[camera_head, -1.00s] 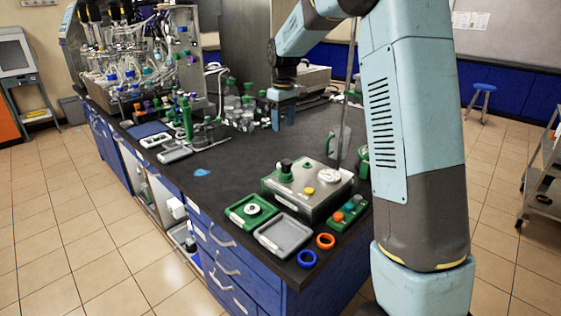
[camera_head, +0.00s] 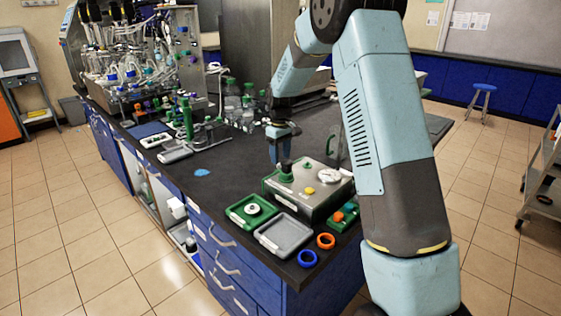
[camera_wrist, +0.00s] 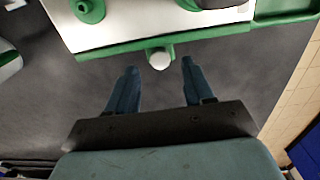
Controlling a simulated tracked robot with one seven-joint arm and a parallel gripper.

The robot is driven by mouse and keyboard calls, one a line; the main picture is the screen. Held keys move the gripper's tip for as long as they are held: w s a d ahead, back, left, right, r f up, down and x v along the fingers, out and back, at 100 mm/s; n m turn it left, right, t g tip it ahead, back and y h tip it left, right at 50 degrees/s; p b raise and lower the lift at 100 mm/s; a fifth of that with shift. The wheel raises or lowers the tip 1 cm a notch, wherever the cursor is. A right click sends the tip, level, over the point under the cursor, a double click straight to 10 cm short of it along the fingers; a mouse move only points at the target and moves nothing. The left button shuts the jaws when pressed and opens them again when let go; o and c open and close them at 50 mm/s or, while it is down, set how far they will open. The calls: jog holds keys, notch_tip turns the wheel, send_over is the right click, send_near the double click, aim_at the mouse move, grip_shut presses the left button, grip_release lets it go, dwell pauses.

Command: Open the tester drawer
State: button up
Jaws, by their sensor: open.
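The tester (camera_head: 308,212) is a white and grey box with green edging on the dark bench. In the wrist view, the tester's white top (camera_wrist: 130,25) ends in a green edge. A small round white knob (camera_wrist: 160,59) sticks out from that side, which is hidden in the head view. My gripper (camera_head: 281,158) is at the tester's far side, pointing down. In the wrist view, its two blue fingers are apart and empty, their tips either side of the knob. I cannot tell their height relative to it.
A green tray (camera_head: 238,217) and a grey tray (camera_head: 268,240) lie in front of the tester. Orange (camera_head: 326,241) and blue (camera_head: 307,259) rings lie near the bench edge. Glassware stands further back. The bench left of the tester is mostly clear.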

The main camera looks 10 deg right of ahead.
jog(key=shift+f, duration=1.45)
jog(key=shift+c, duration=0.5)
grip_shut()
